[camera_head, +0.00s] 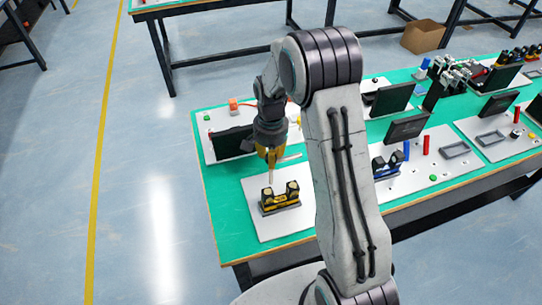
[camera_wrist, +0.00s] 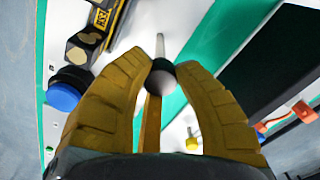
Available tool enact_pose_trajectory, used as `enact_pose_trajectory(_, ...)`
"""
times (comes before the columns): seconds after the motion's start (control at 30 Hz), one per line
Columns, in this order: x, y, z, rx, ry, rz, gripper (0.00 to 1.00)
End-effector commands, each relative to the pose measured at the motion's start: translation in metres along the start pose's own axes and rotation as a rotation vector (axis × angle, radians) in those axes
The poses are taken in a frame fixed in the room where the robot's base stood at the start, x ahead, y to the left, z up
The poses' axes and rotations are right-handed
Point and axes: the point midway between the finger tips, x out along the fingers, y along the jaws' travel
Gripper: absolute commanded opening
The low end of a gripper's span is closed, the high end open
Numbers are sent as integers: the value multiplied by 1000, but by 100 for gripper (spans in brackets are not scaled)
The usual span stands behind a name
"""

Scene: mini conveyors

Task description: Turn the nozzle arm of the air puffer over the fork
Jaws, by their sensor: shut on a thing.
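My gripper (camera_head: 270,158) points down above the left end of the bench, with yellow fingers. In the wrist view its fingertips (camera_wrist: 166,68) are closed on a small dark and grey round-ended piece (camera_wrist: 161,80). A thin pale rod (camera_wrist: 160,46) runs on beyond the tips; it looks like the nozzle arm. I cannot clearly make out the fork or the puffer's body.
The device stands on a white plate (camera_head: 262,228) on the green bench (camera_head: 216,190). A black panel (camera_head: 232,143) stands behind left of my gripper. A blue knob (camera_wrist: 63,97) shows in the wrist view.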

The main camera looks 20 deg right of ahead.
Motion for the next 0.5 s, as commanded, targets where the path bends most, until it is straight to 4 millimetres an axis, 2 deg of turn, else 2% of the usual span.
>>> enact_pose_trajectory(0.27, 3, 0, 0, 105, -1, 1, 0)
enact_pose_trajectory(0.5, 4, 0, 1, 308, -2, 2, 0)
